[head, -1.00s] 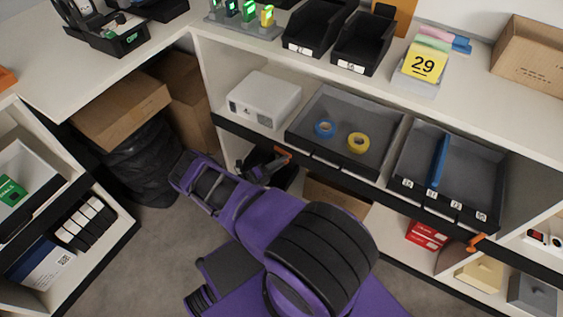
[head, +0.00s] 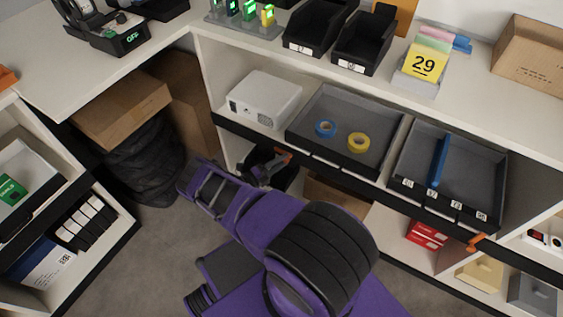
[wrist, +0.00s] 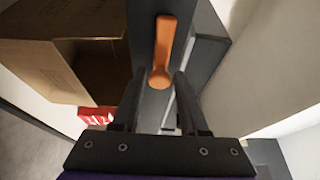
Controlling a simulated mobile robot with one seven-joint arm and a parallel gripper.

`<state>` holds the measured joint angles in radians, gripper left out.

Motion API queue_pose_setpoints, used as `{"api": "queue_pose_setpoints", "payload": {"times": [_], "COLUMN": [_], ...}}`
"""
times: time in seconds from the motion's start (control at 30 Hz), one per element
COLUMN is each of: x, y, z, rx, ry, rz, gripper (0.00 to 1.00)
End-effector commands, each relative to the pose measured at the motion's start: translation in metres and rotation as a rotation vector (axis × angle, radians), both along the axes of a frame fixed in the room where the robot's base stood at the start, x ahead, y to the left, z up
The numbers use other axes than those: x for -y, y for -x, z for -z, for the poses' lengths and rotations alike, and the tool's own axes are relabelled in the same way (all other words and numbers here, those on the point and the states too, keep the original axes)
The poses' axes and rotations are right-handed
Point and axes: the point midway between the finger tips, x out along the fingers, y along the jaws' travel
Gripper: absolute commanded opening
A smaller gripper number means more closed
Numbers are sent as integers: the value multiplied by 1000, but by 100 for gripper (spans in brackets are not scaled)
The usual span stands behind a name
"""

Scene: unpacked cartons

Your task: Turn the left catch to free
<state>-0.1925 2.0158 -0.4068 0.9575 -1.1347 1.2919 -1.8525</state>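The left catch is an orange lever (head: 283,157) on the dark front rail under the shelf, at its left part. In the wrist view the orange lever (wrist: 165,45) stands upright in the picture on the dark rail, with its round end lower. My gripper (wrist: 158,92) is open, its two dark fingers apart on either side of the rail, just below the lever's round end. Nothing is between the fingertips except the view of the rail. In the head view my gripper (head: 264,172) is small and partly hidden beside the catch.
A second orange catch (head: 477,242) sits at the rail's right end. Above the rail are a grey tray (head: 375,105) with blue and yellow tape rolls and a white projector (head: 265,98). In the wrist view an open carton (wrist: 50,75) and a red box (wrist: 96,116) lie left.

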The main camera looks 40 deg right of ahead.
Motion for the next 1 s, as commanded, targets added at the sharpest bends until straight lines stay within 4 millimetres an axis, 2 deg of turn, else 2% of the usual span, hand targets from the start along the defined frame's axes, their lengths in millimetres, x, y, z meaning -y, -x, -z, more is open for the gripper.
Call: {"api": "queue_pose_setpoints", "payload": {"times": [0.03,0.1,0.37,0.53,0.67,1.0], "x": [0,0,0,-12,-37,-121], "y": [0,0,1,0,0,0], "z": [0,0,0,0,0,1], "rx": [0,0,1,1,1,1], "ry": [0,0,0,0,-1,-2], "rz": [0,0,1,0,-2,-2], "gripper": [54,63,63,63,63,63]}}
